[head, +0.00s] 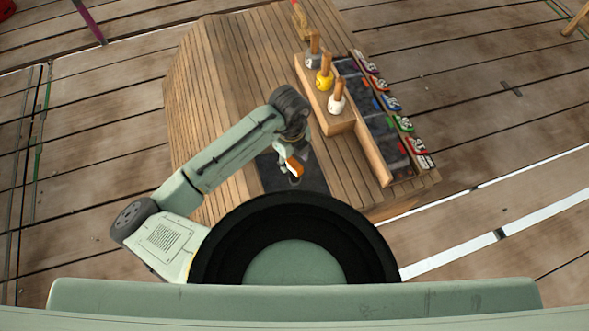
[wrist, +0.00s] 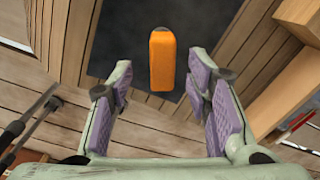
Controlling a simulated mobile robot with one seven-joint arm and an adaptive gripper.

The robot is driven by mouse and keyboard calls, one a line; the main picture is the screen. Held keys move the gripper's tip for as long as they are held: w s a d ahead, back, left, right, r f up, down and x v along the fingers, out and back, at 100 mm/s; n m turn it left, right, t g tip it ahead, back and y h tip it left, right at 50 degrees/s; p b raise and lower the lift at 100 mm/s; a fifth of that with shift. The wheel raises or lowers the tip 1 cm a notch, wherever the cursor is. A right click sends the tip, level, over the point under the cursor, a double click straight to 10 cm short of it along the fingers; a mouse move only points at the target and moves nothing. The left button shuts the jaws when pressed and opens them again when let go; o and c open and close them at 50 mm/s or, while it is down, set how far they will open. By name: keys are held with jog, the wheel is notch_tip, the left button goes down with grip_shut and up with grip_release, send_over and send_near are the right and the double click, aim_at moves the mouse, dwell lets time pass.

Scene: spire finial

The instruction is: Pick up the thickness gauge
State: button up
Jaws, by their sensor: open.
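An orange, elongated block with a dark rounded end, which I take to be the thickness gauge (wrist: 162,60), shows in the wrist view against a dark mat (wrist: 110,40). My gripper (wrist: 161,78) is open and empty, with one purple-padded finger at each side of the gauge's near part and gaps on both sides. I cannot tell how far above it the fingers are. In the head view an orange patch of the gauge (head: 294,168) shows at the end of my arm, over the dark mat (head: 312,172); my gripper partly hides it.
A wooden block (head: 340,122) holds several wooden-handled tools right of my arm. Beside it, a dark tray with a wooden edge (head: 374,155) has coloured labels (head: 403,123) along its right side. The table's left planks (head: 215,75) are bare.

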aim_at(294, 164)
jog(key=shift+d+f+p, duration=0.2)
jog(key=shift+f+p, duration=0.15)
jog(key=shift+f, duration=1.6)
jog(key=shift+c, duration=0.4)
grip_shut()
